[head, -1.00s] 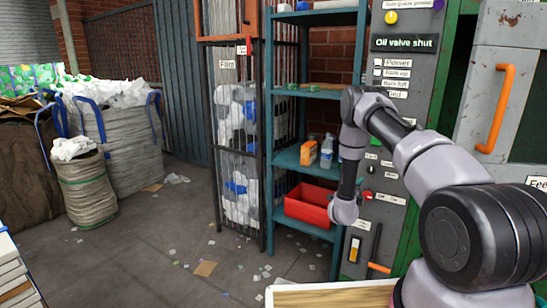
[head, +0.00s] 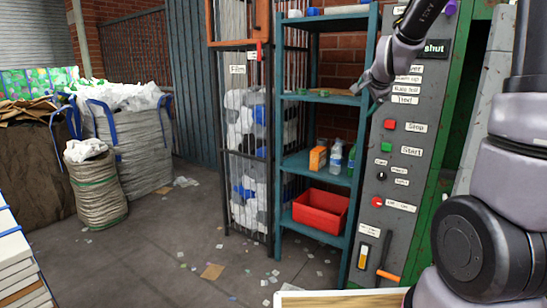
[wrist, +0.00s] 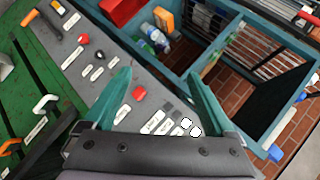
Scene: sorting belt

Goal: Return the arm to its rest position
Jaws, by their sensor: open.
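My gripper (head: 372,92) is raised in the head view, between the teal shelf rack and the grey control panel (head: 402,225). My arm comes in from the upper right and its end points down and to the left. In the wrist view the two teal fingers of my gripper (wrist: 160,92) stand wide apart with nothing between them. The control panel with its red button (wrist: 139,93) and labels shows behind them, tilted in the picture. In the head view the fingertips are small and partly lost against the shelf.
The teal shelf rack (head: 364,150) holds a red bin (head: 321,211), an orange box (head: 317,159) and bottles (head: 336,157). A caged film bin (head: 235,150) stands to its left. Full sacks (head: 133,140) stand at left. The floor (head: 165,250) between is mostly clear, with scattered scraps.

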